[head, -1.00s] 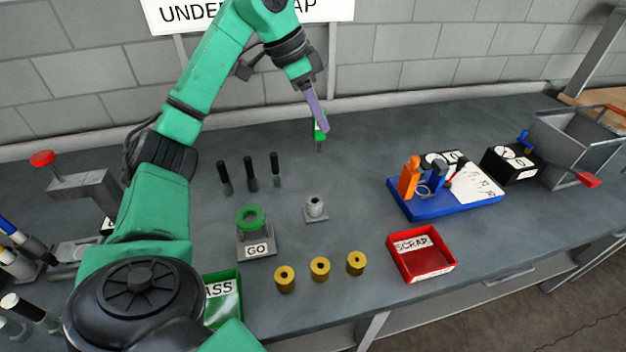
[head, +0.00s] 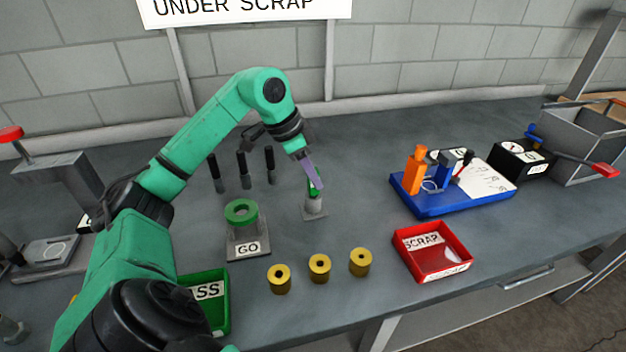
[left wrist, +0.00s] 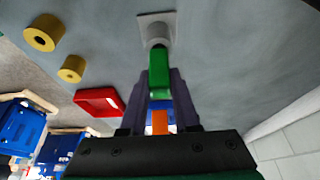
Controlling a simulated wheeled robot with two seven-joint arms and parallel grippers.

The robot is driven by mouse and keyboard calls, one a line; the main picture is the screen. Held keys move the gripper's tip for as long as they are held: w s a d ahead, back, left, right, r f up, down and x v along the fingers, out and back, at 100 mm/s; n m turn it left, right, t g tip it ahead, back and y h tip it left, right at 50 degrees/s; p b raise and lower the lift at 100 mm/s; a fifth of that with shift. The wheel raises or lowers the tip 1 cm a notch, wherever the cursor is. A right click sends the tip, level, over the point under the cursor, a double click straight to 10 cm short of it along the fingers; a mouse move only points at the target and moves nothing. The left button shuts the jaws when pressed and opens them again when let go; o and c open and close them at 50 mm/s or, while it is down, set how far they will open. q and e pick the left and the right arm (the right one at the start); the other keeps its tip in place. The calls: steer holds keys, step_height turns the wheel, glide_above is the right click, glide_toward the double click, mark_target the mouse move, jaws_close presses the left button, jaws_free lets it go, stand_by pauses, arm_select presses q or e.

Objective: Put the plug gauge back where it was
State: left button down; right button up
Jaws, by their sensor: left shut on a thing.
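The plug gauge (head: 312,193) has a green handle, which also shows in the left wrist view (left wrist: 159,72). My left gripper (head: 316,184) is shut on this handle. The gauge points down at the small grey holder (head: 315,209) on its square plate. In the left wrist view the holder (left wrist: 158,32) lies right at the gauge's far end. The gauge's lower end is hidden, and I cannot tell whether it is inside the holder or just above it. My right gripper is not in view.
The GO ring gauge (head: 241,211) stands left of the holder, with several black-handled pins (head: 242,164) behind. Yellow bushings (head: 319,268) stand in front. A red scrap tray (head: 432,275) and a blue board (head: 433,208) are on the right.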

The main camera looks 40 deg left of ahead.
arm_select(q)
steer(key=shift+a, duration=0.1)
steer(key=shift+f, duration=0.15)
steer(key=shift+f, duration=0.25)
steer(key=c, duration=0.7)
jaws_free()
steer(key=shift+o, duration=0.2)
steer(key=shift+r, duration=0.15)
steer(key=p+v, duration=0.2)
steer(key=v, duration=1)
steer(key=shift+r, duration=0.25)
